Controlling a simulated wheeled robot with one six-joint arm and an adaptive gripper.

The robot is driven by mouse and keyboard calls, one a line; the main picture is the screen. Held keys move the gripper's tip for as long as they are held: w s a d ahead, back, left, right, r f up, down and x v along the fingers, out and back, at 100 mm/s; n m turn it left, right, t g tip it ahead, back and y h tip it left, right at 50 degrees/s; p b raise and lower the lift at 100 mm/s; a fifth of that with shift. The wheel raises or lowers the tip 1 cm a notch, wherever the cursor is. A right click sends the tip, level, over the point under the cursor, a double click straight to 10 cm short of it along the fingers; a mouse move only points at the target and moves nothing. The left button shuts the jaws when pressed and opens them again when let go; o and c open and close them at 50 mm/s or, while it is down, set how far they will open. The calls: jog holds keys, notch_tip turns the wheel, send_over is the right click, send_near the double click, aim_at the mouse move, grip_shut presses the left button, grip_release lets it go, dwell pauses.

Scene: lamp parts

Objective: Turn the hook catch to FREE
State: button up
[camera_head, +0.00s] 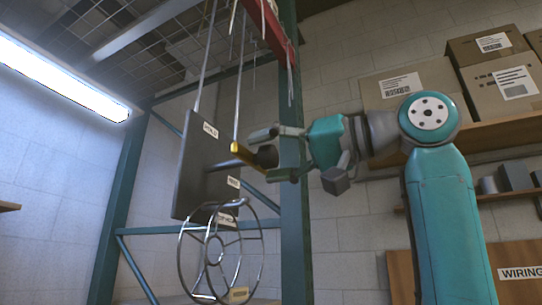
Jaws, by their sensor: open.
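A dark grey panel (196,165) hangs upright from thin rods at the centre left. Small white labels sit on its right edge; the top one (210,130) seems to read HOLD, and the others are too small to read surely. A yellow bar with a dark round end (245,153) juts out beside the panel's right edge and looks like the hook catch; it points up and left. My gripper (272,154) comes from the right with its fingers apart, one above and one below the dark end. I cannot tell whether they touch it.
A round wire frame (215,252) hangs below the panel. A teal post (292,200) stands close behind my gripper. A red beam (268,28) with hanging ties is above. Cardboard boxes (410,88) fill the shelf at right. A WIRING board (515,262) is at lower right.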

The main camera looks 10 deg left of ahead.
jog(key=v, duration=1.2)
dwell(0.3)
